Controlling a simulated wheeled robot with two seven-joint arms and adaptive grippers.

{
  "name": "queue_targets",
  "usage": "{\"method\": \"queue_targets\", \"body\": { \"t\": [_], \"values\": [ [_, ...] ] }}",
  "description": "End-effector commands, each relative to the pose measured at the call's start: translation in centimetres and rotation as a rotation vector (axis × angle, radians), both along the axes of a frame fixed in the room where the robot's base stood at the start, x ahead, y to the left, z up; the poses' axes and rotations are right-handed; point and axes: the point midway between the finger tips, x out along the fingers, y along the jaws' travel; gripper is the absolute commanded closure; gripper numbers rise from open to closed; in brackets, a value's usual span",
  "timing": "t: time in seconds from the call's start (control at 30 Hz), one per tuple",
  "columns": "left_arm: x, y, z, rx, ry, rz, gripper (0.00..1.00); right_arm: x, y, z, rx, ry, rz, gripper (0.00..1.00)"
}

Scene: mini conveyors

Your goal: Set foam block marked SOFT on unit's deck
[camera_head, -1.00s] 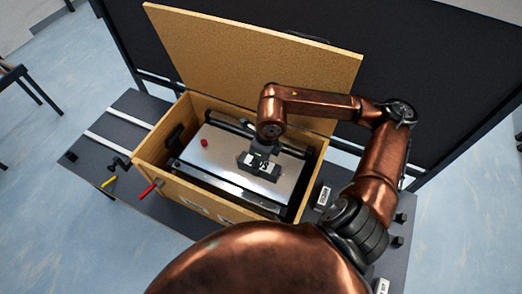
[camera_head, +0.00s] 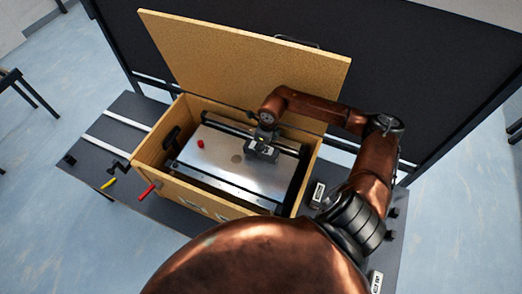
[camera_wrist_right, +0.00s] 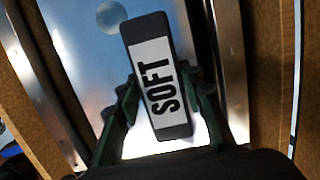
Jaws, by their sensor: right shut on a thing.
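The foam block (camera_wrist_right: 160,75) is dark with a white label reading SOFT in the right wrist view. My right gripper (camera_wrist_right: 160,95) is shut on it, with a green-dark finger on each side. In the head view the block (camera_head: 262,153) is over the back right part of the unit's bright metal deck (camera_head: 215,174). I cannot tell whether the block touches the deck. The unit sits inside an open wooden crate (camera_head: 146,153). My left gripper is not in view.
The crate's raised lid (camera_head: 240,60) stands behind the right arm. A red knob (camera_head: 200,143) is on the deck's left side. A red-handled lever (camera_head: 146,191) sticks out at the crate's front left.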

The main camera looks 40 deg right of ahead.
Motion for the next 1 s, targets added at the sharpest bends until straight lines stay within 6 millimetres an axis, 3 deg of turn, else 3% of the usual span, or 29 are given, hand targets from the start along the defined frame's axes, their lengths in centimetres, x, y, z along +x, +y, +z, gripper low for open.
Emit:
{"method": "queue_targets", "body": {
  "t": [0.13,0.5,0.53,0.77,1.0],
  "values": [
    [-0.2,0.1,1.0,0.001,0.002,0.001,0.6,-0.1,0.1,-1.8,0.002,0.002,-0.001,0.89],
    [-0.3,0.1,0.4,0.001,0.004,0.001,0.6,-0.1,0.1,-2.6,0.001,0.0,0.001,0.89],
    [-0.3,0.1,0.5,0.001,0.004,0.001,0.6,-0.1,0.1,-2.5,0.0,0.001,0.001,0.63],
    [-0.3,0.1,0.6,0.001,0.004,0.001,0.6,-0.1,0.1,-2.4,0.0,0.001,0.0,0.47],
    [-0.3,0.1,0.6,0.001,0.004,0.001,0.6,-0.1,0.1,-2.3,0.0,0.001,0.0,0.47]
  ]
}}
